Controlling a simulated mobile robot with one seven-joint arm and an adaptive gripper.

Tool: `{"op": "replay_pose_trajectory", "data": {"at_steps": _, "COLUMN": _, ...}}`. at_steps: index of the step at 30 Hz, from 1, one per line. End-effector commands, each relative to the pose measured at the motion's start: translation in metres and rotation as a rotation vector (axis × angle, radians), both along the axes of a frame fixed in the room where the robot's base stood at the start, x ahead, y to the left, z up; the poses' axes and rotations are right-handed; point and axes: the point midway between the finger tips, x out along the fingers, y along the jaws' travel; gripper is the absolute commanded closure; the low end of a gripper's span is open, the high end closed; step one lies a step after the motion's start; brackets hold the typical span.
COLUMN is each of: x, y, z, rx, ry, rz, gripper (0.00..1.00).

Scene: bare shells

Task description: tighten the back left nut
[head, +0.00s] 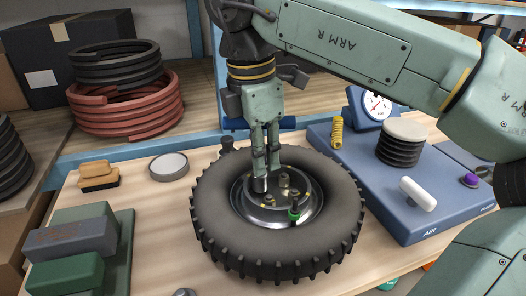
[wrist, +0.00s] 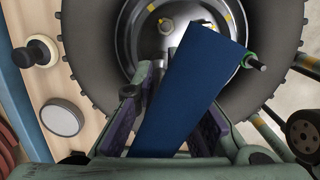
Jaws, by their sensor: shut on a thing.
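The wheel (head: 215,225) lies flat on the bench, with a metal hub (head: 262,219) in its middle. My gripper (head: 264,178) points down over the back left part of the hub. Its fingers look shut on the back left nut (head: 260,185), a shiny metal piece at their tips, mostly hidden. Other nuts (head: 284,181) stand to its right. A green-ringed valve (head: 294,214) sits at the hub's front right. In the wrist view a flat blue bar (wrist: 185,95) crosses in front of my fingers and hides the tips; I cannot tell what it belongs to.
A round dish (head: 168,166) and a brush (head: 98,176) lie left of the wheel. Grey and green blocks (head: 75,240) are at the front left. A blue air unit (head: 400,195) with a gauge stands close on the right. Coils (head: 125,105) are stacked behind.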

Motion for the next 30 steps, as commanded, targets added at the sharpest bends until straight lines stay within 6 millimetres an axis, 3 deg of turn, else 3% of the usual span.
{"op": "replay_pose_trajectory", "data": {"at_steps": 6, "x": 0.0012, "y": 0.0029, "z": 0.001, "rx": 0.008, "ry": -0.004, "rz": -0.181, "gripper": 1.0}}
{"op": "replay_pose_trajectory", "data": {"at_steps": 17, "x": 0.0009, "y": 0.0026, "z": 0.0008, "rx": 0.008, "ry": -0.006, "rz": -0.192, "gripper": 1.0}}
{"op": "replay_pose_trajectory", "data": {"at_steps": 25, "x": 0.001, "y": 0.0026, "z": 0.0013, "rx": 0.009, "ry": -0.004, "rz": -0.416, "gripper": 1.0}}
{"op": "replay_pose_trajectory", "data": {"at_steps": 30, "x": 0.0008, "y": 0.0023, "z": 0.0009, "rx": 0.01, "ry": -0.005, "rz": -0.428, "gripper": 1.0}}
